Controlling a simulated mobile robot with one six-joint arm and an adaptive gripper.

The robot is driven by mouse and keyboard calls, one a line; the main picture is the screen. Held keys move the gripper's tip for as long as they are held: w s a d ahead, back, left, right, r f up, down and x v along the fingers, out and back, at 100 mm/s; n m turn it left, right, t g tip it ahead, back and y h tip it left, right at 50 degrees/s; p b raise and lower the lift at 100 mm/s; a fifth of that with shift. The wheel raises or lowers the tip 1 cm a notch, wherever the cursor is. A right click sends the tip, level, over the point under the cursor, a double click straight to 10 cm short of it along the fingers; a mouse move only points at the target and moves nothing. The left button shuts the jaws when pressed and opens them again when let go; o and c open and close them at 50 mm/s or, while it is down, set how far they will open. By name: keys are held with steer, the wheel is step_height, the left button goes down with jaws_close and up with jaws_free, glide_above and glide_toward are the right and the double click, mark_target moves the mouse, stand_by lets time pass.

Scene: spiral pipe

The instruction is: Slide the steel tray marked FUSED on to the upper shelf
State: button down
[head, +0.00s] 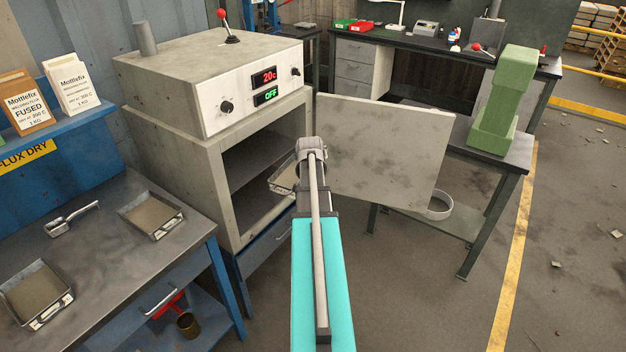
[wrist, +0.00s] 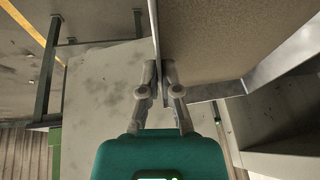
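A steel tray (head: 283,178) with brown granules is at the open mouth of the oven, partly hidden behind my wrist in the head view. In the wrist view its granule bed (wrist: 230,35) fills the upper right. My gripper (wrist: 161,72) has one finger on each side of the tray's thin wall and is shut on it. No marking on this tray can be read. The oven's upper shelf (head: 248,172) shows as a plate across the dark interior, left of the tray. Whether the tray touches the shelf cannot be told.
The oven door (head: 385,150) stands open to the right, close beside my arm. Two more filled trays (head: 152,214) (head: 36,294) and a scoop (head: 72,219) lie on the left bench (head: 110,260). A green stand (head: 502,100) is on the right bench.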

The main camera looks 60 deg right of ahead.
steer(key=shift+w, duration=0.1)
steer(key=w+f+b, duration=0.2)
steer(key=w, duration=0.8)
steer(key=w+f+b, duration=0.2)
steer(key=w, duration=0.9)
stand_by(1.5)
steer(key=shift+f, duration=0.1)
steer(key=shift+f+b, duration=0.4)
steer(key=shift+b, duration=0.05)
stand_by(0.6)
steer(key=c, duration=0.7)
jaws_free()
steer(key=shift+r, duration=0.1)
steer(key=shift+r, duration=0.1)
